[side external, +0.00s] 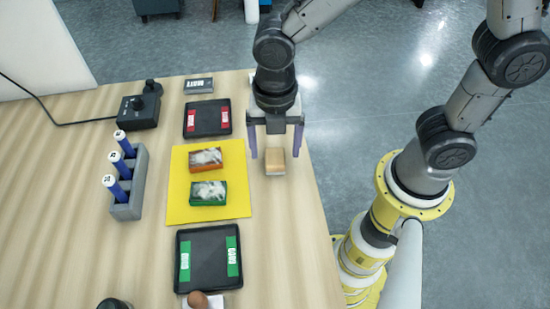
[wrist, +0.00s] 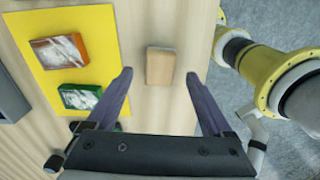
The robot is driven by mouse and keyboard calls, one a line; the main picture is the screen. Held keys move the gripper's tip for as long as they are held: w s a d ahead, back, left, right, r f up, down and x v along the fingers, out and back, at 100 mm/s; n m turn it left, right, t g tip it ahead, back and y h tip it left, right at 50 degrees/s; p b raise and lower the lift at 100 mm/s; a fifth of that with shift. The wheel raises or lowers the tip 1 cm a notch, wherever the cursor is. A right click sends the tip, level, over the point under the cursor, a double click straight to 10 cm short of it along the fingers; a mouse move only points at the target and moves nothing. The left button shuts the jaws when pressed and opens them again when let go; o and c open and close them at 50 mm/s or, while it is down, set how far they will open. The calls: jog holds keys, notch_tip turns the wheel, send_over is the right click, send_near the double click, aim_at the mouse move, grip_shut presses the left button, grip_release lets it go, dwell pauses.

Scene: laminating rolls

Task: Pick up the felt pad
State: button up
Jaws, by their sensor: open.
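The felt pad appears to be the small tan block with a pale lower layer (side external: 275,162), lying flat on the wooden table near its right edge. It also shows in the wrist view (wrist: 160,66), upper middle, lying between the lines of the two fingers. My gripper (side external: 275,156) points down over the pad with its purple fingers spread, one on each side. In the wrist view my gripper (wrist: 159,73) is open and empty. The fingers do not visibly touch the pad; the exact height of the fingertips above the table is hard to tell.
Left of the pad is a yellow mat (side external: 178,212) with an orange block (side external: 206,159) and a green block (side external: 208,193). Black trays with red labels (side external: 207,118) and green labels (side external: 208,258) lie behind and in front. A grey rack (side external: 132,185) holds blue tubes.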

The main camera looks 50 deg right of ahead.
aim_at(275, 156)
jog(key=shift+f, duration=1.5)
jog(key=shift+c, duration=0.3)
grip_shut()
jog(key=shift+r, duration=0.1)
